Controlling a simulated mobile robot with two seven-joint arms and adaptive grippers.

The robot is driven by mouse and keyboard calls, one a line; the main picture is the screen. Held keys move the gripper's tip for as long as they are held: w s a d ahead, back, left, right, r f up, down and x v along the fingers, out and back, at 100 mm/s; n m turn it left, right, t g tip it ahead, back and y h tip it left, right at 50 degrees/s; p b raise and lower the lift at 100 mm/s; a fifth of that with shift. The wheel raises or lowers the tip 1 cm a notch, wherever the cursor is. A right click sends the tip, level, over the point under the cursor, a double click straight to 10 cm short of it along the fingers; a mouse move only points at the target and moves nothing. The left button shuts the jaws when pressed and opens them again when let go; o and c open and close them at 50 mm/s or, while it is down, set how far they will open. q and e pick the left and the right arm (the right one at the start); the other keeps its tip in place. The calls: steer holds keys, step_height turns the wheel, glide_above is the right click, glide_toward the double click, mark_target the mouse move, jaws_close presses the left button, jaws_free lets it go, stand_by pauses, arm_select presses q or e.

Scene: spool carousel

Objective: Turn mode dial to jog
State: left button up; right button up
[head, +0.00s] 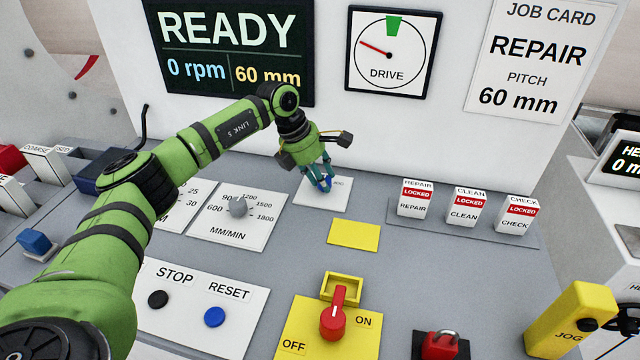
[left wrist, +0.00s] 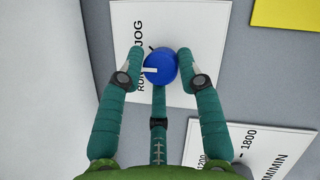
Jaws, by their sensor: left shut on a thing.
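The mode dial is a blue round knob (left wrist: 160,66) on a white plate (left wrist: 185,20) printed RUN and JOG. Its white pointer mark points left in the left wrist view, close to the RUN label. My left gripper (left wrist: 158,62) is shut on the knob, with a finger on either side and a third finger below it. In the head view my left gripper (head: 325,180) reaches down onto the plate (head: 341,190). There its fingers hide most of the knob and the labels. My right gripper is not in view.
A grey speed dial (head: 238,207) is left of the plate. A yellow plate (head: 353,234) lies in front, with a red OFF/ON switch (head: 333,318) nearer. Locked blocks (head: 415,198) stand to the right. The upright panel with the READY screen (head: 235,45) rises behind.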

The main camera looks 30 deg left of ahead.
arm_select(q)
steer(key=m, duration=0.1)
steer(key=m+g+b, duration=0.1)
steer(key=m, duration=0.1)
steer(key=m+h, duration=0.1)
steer(key=shift+w+d+m+g+b, duration=0.25)
steer(key=shift+m+g+b, duration=0.05)
steer(key=shift+b, duration=0.05)
steer(key=m+g, duration=0.1)
steer(key=m, duration=0.1)
steer(key=shift+m+b, duration=0.3)
steer(key=shift+m, duration=0.5)
steer(key=shift+f+g, duration=0.1)
steer(key=shift+g, duration=0.2)
steer(key=o, duration=1.1)
steer(key=shift+d, duration=0.1)
steer(key=shift+a+r, duration=0.25)
steer(key=shift+r, duration=0.1)
steer(key=shift+v, duration=3.45)
